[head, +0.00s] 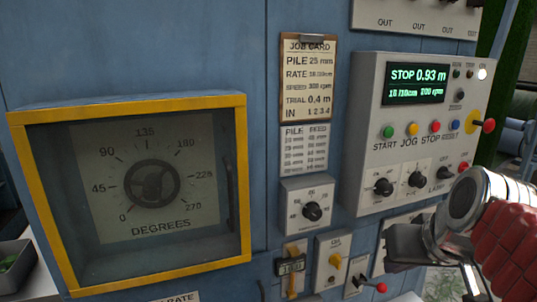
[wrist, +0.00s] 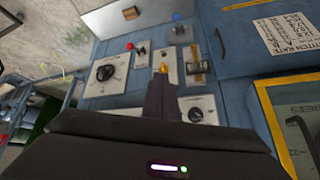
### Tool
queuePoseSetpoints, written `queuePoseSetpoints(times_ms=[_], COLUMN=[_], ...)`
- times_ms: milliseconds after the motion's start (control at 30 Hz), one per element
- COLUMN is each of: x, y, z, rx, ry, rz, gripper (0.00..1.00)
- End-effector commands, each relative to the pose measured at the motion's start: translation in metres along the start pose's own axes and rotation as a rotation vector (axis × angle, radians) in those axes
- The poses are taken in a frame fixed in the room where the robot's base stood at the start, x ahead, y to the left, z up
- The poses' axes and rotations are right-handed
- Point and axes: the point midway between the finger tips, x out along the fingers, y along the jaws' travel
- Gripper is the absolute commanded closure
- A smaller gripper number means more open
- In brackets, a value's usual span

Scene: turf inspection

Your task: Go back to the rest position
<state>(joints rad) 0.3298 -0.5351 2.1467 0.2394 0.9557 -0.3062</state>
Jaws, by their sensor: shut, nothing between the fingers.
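My gripper (head: 396,246) comes in from the right in the head view, on my silver and red arm. It is in front of the lower right of the blue panel, just below the grey control box. In the wrist view my gripper (wrist: 161,84) shows as dark fingers pressed together, with nothing between them. The fingers overlap a small plate with a yellow knob in that view; I cannot tell whether they touch it.
The grey control box (head: 362,150) has a lit display reading STOP 0.93 m, buttons and knobs. A yellow-framed window (head: 243,180) covers a degrees dial at left. A job card (head: 308,80) hangs between. Small switch plates and a red-tipped lever (head: 372,285) lie below.

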Motion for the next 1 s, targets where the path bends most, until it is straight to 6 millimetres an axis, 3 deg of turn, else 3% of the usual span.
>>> queuePoseSetpoints(times_ms=[200, 400, 500, 1000], x=[0.021, 0.037, 0.042, 0.045], y=[-0.037, -0.056, -0.058, -0.059], z=[0.067, 0.122, 0.139, 0.146], rx=[-0.048, -0.091, -0.102, -0.106], ry=[-0.066, -0.108, -0.119, -0.124], rz=[-0.004, 0.005, 0.010, 0.014], gripper=[1.00, 1.00, 1.00, 1.00])
